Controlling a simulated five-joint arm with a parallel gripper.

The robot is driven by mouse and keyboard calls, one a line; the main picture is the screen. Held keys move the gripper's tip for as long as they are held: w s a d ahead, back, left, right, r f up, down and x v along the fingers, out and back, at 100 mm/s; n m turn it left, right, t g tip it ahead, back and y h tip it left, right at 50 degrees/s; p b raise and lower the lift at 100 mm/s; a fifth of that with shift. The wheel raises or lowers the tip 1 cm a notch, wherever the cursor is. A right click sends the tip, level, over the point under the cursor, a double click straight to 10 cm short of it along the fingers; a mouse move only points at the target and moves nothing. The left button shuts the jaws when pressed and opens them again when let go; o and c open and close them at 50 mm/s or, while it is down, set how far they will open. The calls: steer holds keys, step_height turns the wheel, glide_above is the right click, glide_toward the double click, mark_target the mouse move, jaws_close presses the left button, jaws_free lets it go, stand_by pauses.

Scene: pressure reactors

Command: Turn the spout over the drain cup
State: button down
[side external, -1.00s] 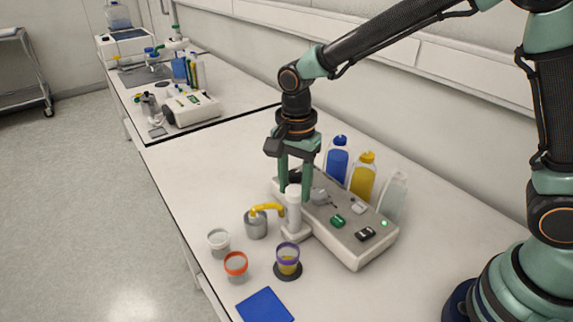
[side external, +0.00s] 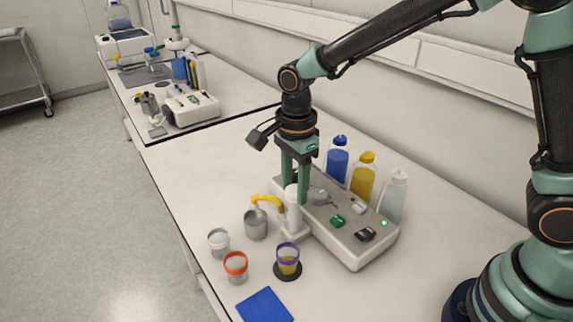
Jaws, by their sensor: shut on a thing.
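My gripper (side external: 295,192) points straight down, with its green fingers shut on the top of the white upright column (side external: 293,216). A yellow curved spout (side external: 268,200) comes out of the column and reaches left. Its tip appears at the far side of a grey metal cup (side external: 256,226), which looks like the drain cup. I cannot tell exactly whether the tip is over the cup's rim. The fingers hide part of the column's top.
A purple-rimmed cup (side external: 288,262) with yellow liquid stands on a dark disc near the column. White-rimmed (side external: 218,242) and red-rimmed (side external: 236,268) cups stand front left, near a blue pad (side external: 265,306). A grey instrument box (side external: 350,232) and bottles (side external: 362,178) stand right and behind.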

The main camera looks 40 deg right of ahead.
steer(key=shift+r, duration=0.15)
steer(key=shift+c, duration=1.8)
jaws_free()
step_height(320, 180, up, 12)
steer(key=s+d+n+t, duration=0.5)
steer(key=s+d+n, duration=0.5)
steer(key=d+n, duration=0.4)
steer(key=n, duration=0.4)
steer(key=shift+s+d+r+t, duration=0.2)
steer(key=shift+s+d+t, duration=0.05)
steer(key=shift+t, duration=0.05)
